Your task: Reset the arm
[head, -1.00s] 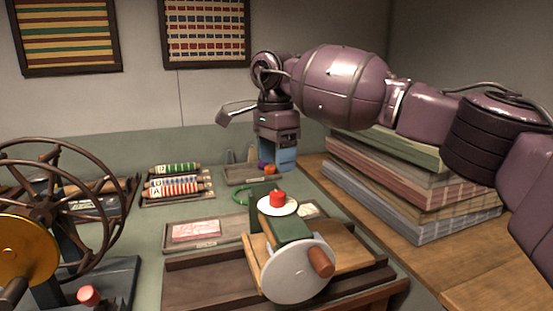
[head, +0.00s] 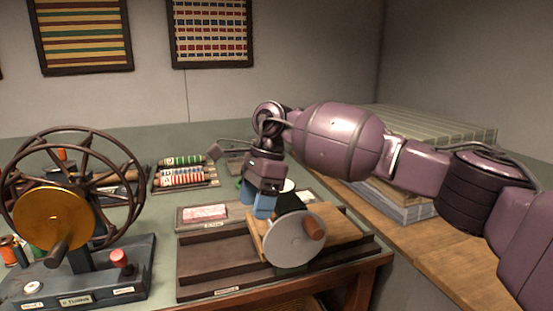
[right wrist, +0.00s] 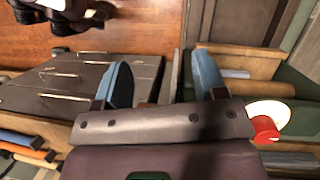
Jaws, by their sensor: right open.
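My right gripper (head: 259,204) is open, its blue fingertips pointing down just behind the crank device, with nothing seen between them. Its two blue fingers also show apart in the right wrist view (right wrist: 163,80). My right arm reaches in from the right over the bench. The crank device has a grey disc (head: 290,241) and an orange-brown handle (head: 315,227); the gripper and forearm partly hide its back. Whether the fingers touch it I cannot tell. My left gripper is not in view.
A spoked wheel machine with a gold disc (head: 52,219) stands at the left. Trays of striped rolls (head: 183,178) and a pink card (head: 205,212) lie on the green bench. Stacked striped cloth (head: 430,128) sits behind my arm.

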